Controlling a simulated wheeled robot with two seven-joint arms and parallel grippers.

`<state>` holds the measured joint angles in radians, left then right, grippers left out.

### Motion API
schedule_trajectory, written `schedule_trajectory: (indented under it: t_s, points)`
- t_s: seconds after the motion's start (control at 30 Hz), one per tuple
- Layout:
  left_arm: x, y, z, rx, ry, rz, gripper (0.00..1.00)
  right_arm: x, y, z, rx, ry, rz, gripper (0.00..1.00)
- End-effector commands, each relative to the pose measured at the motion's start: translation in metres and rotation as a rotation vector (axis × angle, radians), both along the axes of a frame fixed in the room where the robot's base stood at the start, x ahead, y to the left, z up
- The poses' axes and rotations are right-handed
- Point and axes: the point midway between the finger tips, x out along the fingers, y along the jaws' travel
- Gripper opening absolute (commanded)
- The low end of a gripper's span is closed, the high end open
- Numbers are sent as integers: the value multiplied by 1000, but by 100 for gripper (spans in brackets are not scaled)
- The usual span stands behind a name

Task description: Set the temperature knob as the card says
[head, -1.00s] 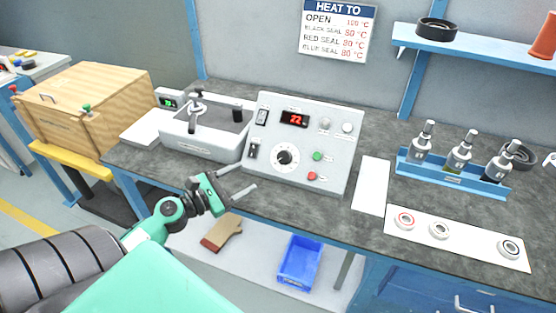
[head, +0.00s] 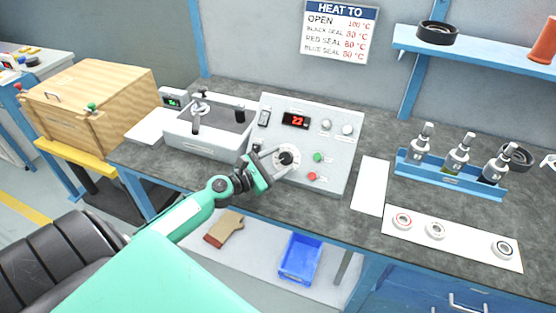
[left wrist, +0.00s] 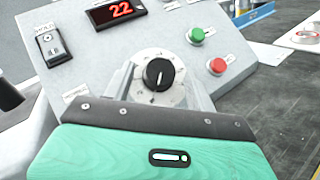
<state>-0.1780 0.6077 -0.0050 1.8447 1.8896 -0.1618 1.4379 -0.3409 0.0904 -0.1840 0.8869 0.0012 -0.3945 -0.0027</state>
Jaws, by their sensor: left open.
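The black temperature knob (head: 286,158) sits on a white dial on the grey control panel (head: 335,140). In the left wrist view the knob (left wrist: 158,74) shows a white pointer line, close to upright. My left gripper (head: 275,160) is open, with its fingers at the dial on either side of the knob; I cannot tell whether they touch it. The red display (left wrist: 122,9) reads 22. My right gripper is out of view.
A green button (left wrist: 196,35) and a red button (left wrist: 217,66) are right of the knob. A metal basin unit (head: 208,135) stands left of the panel. A blue rack (head: 452,175) and a white strip with ring parts (head: 465,245) lie to the right.

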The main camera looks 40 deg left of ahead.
Motion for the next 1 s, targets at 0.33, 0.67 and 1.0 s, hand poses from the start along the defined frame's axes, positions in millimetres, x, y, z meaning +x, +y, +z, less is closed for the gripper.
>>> schedule_trajectory:
  t_s: [0.33,0.67,1.0]
  points:
    - [1,0,-1,0,1,0,45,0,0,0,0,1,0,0]
    - [1,0,0,3,2,-3,12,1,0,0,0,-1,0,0]
    - [2,3,2,88,23,-90,12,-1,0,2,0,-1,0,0]
